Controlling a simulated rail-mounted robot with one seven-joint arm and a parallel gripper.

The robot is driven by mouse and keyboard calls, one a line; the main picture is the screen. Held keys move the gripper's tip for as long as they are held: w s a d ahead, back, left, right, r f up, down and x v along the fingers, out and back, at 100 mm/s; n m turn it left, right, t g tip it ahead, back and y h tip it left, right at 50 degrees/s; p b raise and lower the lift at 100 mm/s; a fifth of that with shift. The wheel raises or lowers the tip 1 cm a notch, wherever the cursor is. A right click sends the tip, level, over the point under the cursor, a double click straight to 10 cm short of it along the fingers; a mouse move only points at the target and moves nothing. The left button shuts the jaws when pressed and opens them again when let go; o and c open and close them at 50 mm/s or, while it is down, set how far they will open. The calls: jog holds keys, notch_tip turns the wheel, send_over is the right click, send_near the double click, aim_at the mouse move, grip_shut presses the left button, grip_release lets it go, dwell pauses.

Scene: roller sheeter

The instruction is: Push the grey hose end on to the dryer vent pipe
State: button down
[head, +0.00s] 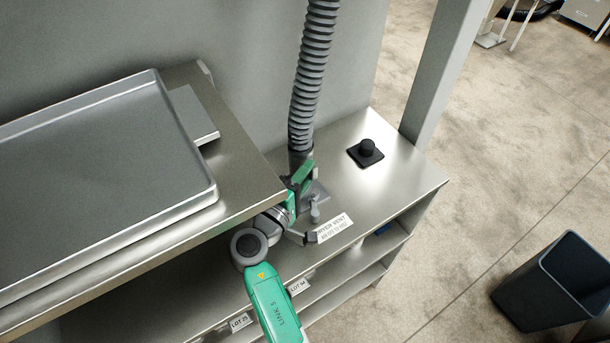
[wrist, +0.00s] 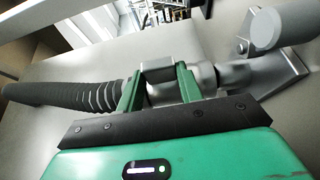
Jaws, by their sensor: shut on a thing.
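The grey ribbed hose (head: 310,75) hangs from above in the head view, with its lower end at my gripper (head: 301,180). In the wrist view the hose (wrist: 85,97) comes in from the left. My gripper's green fingers (wrist: 160,88) are shut on the smooth grey hose end (wrist: 165,92). Just right of it in the wrist view is the grey dryer vent pipe (wrist: 230,76), on a grey plate (wrist: 285,72). The hose end and pipe look lined up and close. I cannot tell whether they overlap, as my fingers hide part of the joint.
A "DRYER VENT" label (head: 334,228) lies on the steel bench top (head: 405,180). A black knob on a square base (head: 366,152) stands behind to the right. A large metal tray (head: 100,190) lies at left. A dark bin (head: 550,280) stands on the floor at right.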

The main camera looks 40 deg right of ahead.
jog(key=shift+f, duration=0.1)
jog(key=shift+f+b, duration=0.55)
jog(key=shift+b, duration=0.2)
jog(key=shift+f, duration=0.15)
jog(key=shift+f+b, duration=0.55)
jog(key=shift+b, duration=0.2)
jog(key=shift+f+b, duration=0.9)
dwell(0.5)
jog(key=c, duration=0.9)
grip_release()
jog(key=shift+o, duration=0.2)
jog(key=shift+a+f, duration=0.1)
